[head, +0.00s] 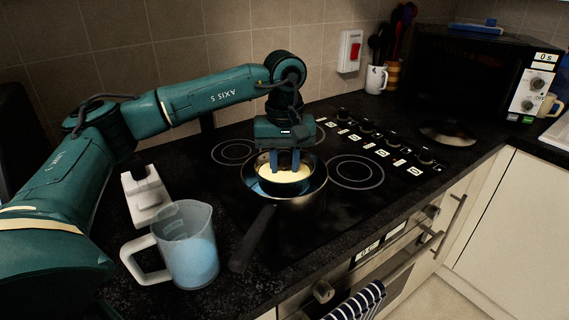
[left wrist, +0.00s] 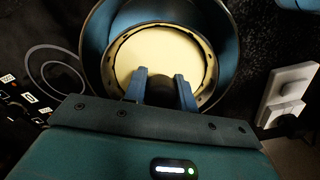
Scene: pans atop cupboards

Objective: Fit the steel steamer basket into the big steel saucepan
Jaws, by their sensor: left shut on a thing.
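The big steel saucepan (head: 317,180) stands on the hob, its dark handle pointing toward the front left. The steel steamer basket (head: 284,176) sits within the pan's rim, its inside lit pale yellow. In the left wrist view the basket (left wrist: 160,52) lies inside the circle of the saucepan (left wrist: 96,42). I cannot tell whether it rests on the pan's bottom. My left gripper (head: 285,167) comes down from above and is shut on the basket at its near rim in the wrist view; the fingertips (left wrist: 161,85) reach inside the pan. My right gripper is not in view.
A measuring jug (head: 190,250) with blue contents stands front left, near the pan handle (head: 250,240). A white socket block (head: 146,195) lies behind it. The hob (head: 350,205) is clear to the right of the pan. A microwave (head: 465,75) stands at the back right.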

